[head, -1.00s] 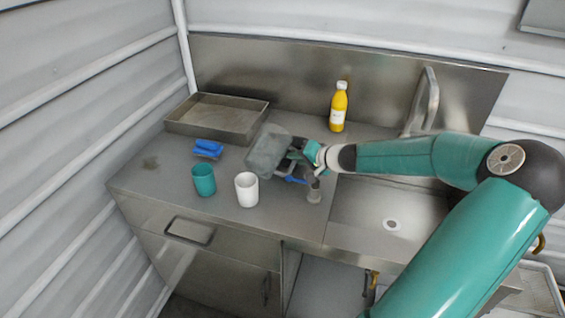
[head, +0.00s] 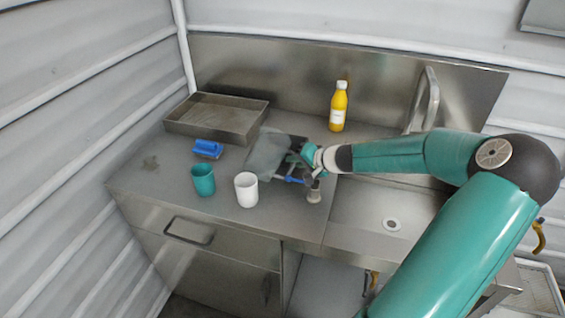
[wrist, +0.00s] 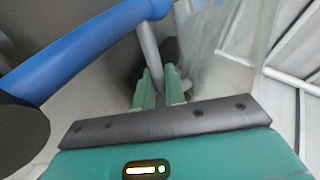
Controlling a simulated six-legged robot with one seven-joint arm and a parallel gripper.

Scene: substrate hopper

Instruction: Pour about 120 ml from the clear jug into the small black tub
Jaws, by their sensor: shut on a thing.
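The clear jug (head: 264,154) is above the counter, left of my gripper (head: 305,158), and looks tilted. My gripper is shut on its grey handle. In the wrist view, the green fingertips (wrist: 161,88) close around the handle (wrist: 149,48), and the jug's clear wall (wrist: 238,40) is at the right. A dark patch (head: 299,143) shows beside the jug and gripper. It may be the small black tub, but it is mostly hidden. I cannot tell the liquid level or whether anything is flowing.
A teal cup (head: 203,180) and a white cup (head: 246,190) stand near the counter's front edge. A blue item (head: 207,148) lies by the metal tray (head: 215,118). A yellow bottle (head: 338,107) stands at the back. The sink (head: 385,210) is right. A blue curved bar (wrist: 75,50) crosses the wrist view.

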